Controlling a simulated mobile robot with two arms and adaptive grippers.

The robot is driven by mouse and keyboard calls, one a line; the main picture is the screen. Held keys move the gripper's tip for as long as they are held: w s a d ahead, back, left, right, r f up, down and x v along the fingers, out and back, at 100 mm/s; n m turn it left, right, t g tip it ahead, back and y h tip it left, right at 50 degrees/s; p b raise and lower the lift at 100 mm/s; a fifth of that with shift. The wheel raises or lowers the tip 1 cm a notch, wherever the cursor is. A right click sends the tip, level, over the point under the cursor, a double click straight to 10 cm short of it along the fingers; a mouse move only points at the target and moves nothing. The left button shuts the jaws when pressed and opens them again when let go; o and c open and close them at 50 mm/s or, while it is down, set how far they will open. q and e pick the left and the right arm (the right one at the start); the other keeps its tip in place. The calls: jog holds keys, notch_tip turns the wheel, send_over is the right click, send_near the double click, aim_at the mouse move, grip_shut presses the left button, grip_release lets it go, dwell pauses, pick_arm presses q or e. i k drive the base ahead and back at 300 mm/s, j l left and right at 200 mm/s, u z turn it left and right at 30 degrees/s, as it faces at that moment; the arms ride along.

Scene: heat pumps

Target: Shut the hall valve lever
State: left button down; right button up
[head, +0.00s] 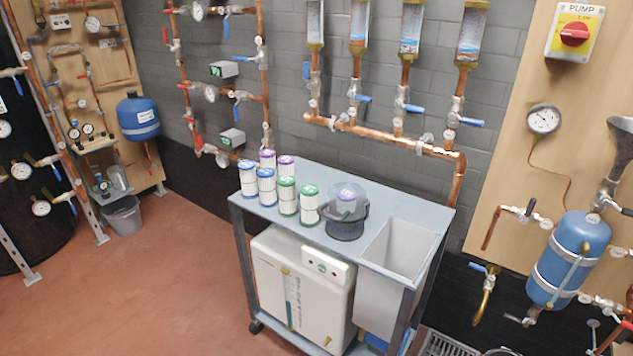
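Several valve levers show, and I cannot tell which one is the hall valve. A row of blue levers sits below the upright flow tubes on the grey wall, one of them a blue lever (472,121) at the right end. Neither of my grippers is in view.
A grey cart (300,166) stands against the wall with filter cartridges (266,185), a dark round container (345,227) and a bin (394,252). A pump switch (574,34) and blue tank (567,262) are at right. The red floor (130,290) at left is clear.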

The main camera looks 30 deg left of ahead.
aim_at(306, 65)
jog(key=i+j, duration=0.15)
jog(key=j, duration=0.2)
jog(key=i+j, duration=0.1)
jog(key=j, duration=0.3)
jog(key=i+j+u, duration=0.1)
jog(key=j, duration=0.25)
jog(key=i+j, duration=0.2)
jog(key=j, duration=0.15)
jog(key=i+j, duration=0.15)
jog(key=j, duration=0.25)
jog(key=k+u, duration=0.05)
